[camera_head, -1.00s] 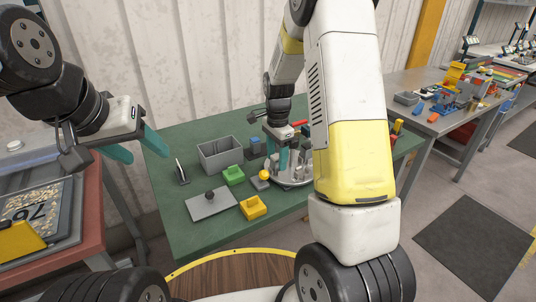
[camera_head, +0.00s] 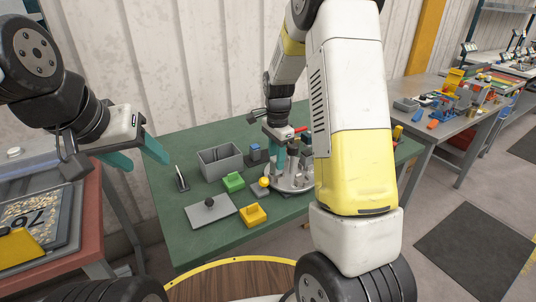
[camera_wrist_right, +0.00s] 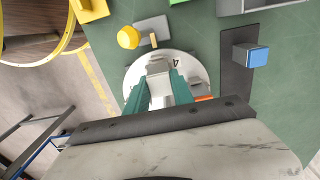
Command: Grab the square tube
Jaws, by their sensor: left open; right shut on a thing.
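My right gripper (camera_head: 279,160) is over the round grey plate (camera_head: 288,188) on the green table. In the right wrist view its two teal fingers (camera_wrist_right: 159,80) are shut on a pale grey square tube (camera_wrist_right: 158,66), which sits between them above the plate (camera_wrist_right: 199,71). I cannot tell whether the tube is lifted clear of the plate. In the head view the tube is mostly hidden by the fingers. My left gripper (camera_head: 139,160) is open and empty in the air, off the left edge of the green table.
On the green table (camera_head: 185,240) are a grey bin (camera_head: 221,165), a green block (camera_head: 233,182), a yellow block (camera_head: 252,215), a flat grey plate with a dark knob (camera_head: 209,211) and a blue-topped block (camera_wrist_right: 255,57). A cluttered second table (camera_head: 437,118) stands right.

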